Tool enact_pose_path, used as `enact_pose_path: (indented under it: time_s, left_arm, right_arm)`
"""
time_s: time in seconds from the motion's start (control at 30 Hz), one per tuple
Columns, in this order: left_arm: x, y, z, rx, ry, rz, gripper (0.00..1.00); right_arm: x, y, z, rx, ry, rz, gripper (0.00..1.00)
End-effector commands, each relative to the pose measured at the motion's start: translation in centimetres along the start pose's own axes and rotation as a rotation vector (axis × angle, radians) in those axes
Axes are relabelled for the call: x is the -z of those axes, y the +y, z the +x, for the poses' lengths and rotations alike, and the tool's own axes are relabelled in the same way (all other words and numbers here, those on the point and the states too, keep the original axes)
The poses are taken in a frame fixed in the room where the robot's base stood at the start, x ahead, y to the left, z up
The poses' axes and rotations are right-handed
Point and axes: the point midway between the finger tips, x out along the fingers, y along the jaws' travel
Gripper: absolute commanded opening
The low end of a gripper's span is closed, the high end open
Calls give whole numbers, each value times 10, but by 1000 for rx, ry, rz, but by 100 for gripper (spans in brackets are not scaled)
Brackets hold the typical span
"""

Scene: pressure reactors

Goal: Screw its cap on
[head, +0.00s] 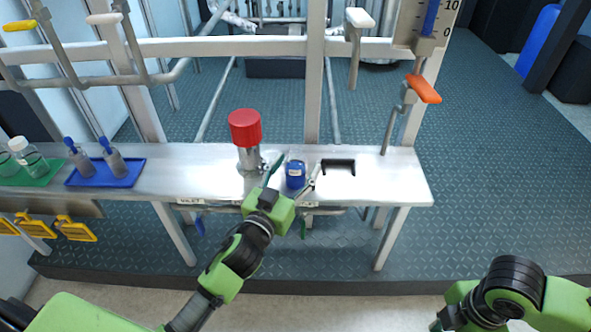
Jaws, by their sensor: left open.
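A small blue jar (296,176) with a white label stands upright on the light metal bench. Its top looks dark; I cannot tell whether that is a cap. My left gripper (295,170) is open, with one finger on each side of the jar. I cannot tell whether the fingers touch it. No separate loose cap is clearly seen. My right arm shows at the bottom right, but its gripper is not in view.
A metal cylinder with a red top (245,130) stands left of the jar. A black bracket (338,167) lies to its right. Blue (129,174) and green (38,180) trays with bottles are at the left. Frame posts and valve handles rise behind. The bench's right end (405,180) is clear.

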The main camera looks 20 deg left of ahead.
Motion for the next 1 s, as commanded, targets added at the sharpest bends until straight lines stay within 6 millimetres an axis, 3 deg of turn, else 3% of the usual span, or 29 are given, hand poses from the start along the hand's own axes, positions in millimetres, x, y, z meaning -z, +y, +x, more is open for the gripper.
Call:
enact_pose_path:
  time_s: [0.3, 0.47, 0.57, 0.83, 1.0]
  left_arm:
    - [0, 0, 0, 0, -1, 0, 58]
    - [0, 0, 0, 0, -1, -1, 16]
    - [1, 0, 0, -1, 1, 0, 6]
    - [3, 0, 0, -1, 2, -1, 6]
    - [18, 0, 0, -1, 3, 0, 6]
  right_arm:
    - [0, 0, 0, 0, 0, 0, 20]
    - [0, 0, 0, 0, 0, 0, 20]
    - [0, 0, 0, 0, 0, 0, 20]
    - [0, 0, -2, 0, 0, 0, 20]
    - [0, 0, -10, 0, 0, 0, 20]
